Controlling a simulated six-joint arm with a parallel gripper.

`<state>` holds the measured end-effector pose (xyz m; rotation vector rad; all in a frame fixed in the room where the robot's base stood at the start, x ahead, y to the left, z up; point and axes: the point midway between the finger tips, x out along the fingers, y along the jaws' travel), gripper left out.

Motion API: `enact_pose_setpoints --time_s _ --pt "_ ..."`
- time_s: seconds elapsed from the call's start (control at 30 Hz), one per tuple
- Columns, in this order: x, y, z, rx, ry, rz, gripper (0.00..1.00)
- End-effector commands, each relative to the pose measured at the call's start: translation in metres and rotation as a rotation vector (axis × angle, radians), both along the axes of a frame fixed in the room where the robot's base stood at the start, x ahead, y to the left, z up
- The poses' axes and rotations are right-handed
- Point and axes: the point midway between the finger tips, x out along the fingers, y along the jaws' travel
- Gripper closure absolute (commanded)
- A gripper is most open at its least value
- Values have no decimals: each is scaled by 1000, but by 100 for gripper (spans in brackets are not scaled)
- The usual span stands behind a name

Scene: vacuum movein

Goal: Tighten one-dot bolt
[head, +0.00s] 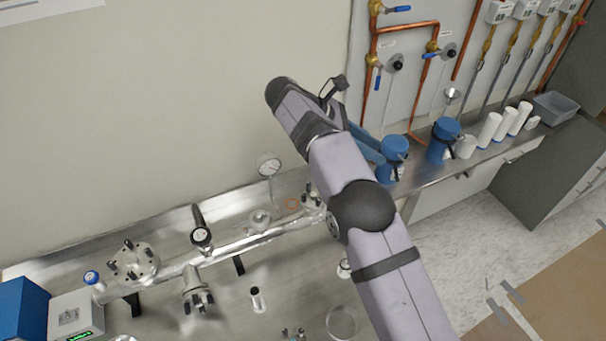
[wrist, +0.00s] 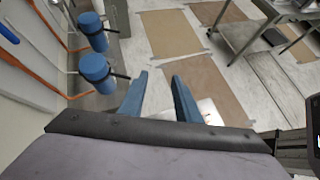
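My gripper (wrist: 159,76) shows two blue fingers, apart and with nothing between them, in the wrist view. In the head view my gripper (head: 368,147) is partly hidden behind my arm, in front of the wall panel and high above the bench. A steel vacuum pipe (head: 245,244) runs along the bench. A flange with several dark bolts (head: 133,263) is at its left end. Another bolted flange (head: 197,297) hangs below the pipe. A third bolted flange (head: 312,196) is beside my arm and partly hidden. No dot marks are readable, so I cannot tell which bolt is one-dot.
Two blue dewars (head: 394,158) (head: 443,138) and several white cylinders (head: 490,129) stand on the right. A grey bin (head: 555,106) is farther right. Copper pipes (head: 372,60) line the wall.

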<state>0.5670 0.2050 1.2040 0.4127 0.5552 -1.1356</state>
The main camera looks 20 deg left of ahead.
Motion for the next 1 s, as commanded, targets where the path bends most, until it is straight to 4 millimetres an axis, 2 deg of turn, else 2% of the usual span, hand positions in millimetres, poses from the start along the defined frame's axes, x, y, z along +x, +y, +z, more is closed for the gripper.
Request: enact_pose_setpoints --time_s 0.03,0.07,0.17,0.33,0.4,0.53,0.7,1.0 --pt "0 -7 5 74 56 -19 70" --pt "-3 -5 -1 120 92 -18 70" --pt "-14 15 -24 277 217 18 70" --pt "-44 80 -63 530 420 162 70" --pt "-54 105 -71 621 480 229 70" --pt "-62 142 -76 746 548 365 70" --pt "-58 148 -76 739 566 472 70" --pt "-58 148 -83 732 574 483 70"
